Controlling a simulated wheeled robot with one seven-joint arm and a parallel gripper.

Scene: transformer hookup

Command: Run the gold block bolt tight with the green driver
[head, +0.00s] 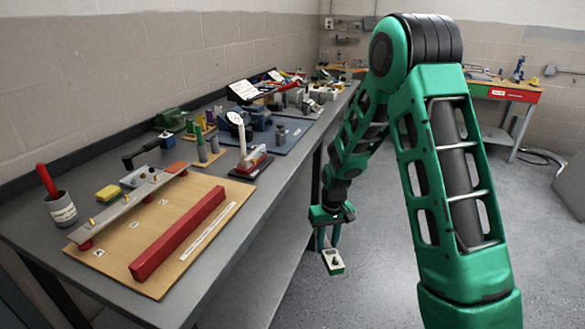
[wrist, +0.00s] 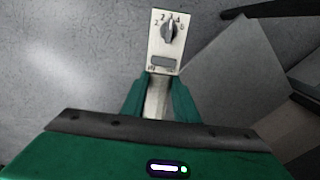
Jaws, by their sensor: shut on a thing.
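My gripper (head: 327,238) hangs beyond the bench's right edge, over the floor. In the wrist view my gripper (wrist: 159,82) is shut on a pale dial plate (wrist: 160,58). The plate has a grey knob and numerals, and it also shows in the head view (head: 334,267). On the wooden board (head: 205,190) lies a long grey bar (head: 120,212) with several small gold-yellow pieces on it; I cannot tell which is the gold block bolt. Small upright tools (head: 200,143) stand farther back, some greenish. I cannot make out the green driver for sure.
A red bar (head: 178,235) lies on the board. A grey cup (head: 61,208) with a red-handled tool and a yellow block (head: 109,193) stand at left. A gauge on a red base (head: 252,163) and a blue mat (head: 278,137) are farther back. The floor (head: 370,230) looks clear.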

